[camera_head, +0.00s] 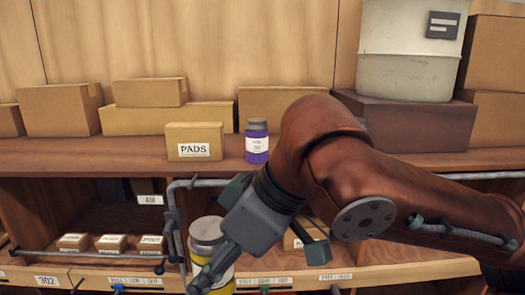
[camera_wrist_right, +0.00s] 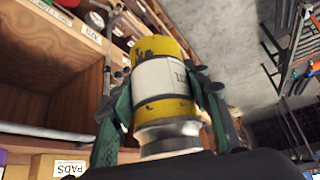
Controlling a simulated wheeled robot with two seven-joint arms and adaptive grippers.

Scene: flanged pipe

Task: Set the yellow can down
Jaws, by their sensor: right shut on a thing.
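The yellow can (camera_head: 208,232) has a grey metal lid and a white label band, and stands out at the lower middle of the head view, in front of the shelf unit. My right gripper (camera_head: 215,262) is shut on it, and its own arm hides part of the can. In the right wrist view the yellow can (camera_wrist_right: 165,85) sits between the two green-grey fingers of the gripper (camera_wrist_right: 165,105). Whether the can's base touches anything cannot be seen. My left gripper is not in view.
A purple jar (camera_head: 257,142) and a PADS box (camera_head: 194,141) stand on the upper shelf (camera_head: 100,160). A grey pipe (camera_head: 172,225) runs upright just left of the can. A large pale drum (camera_head: 410,50) stands at the back right.

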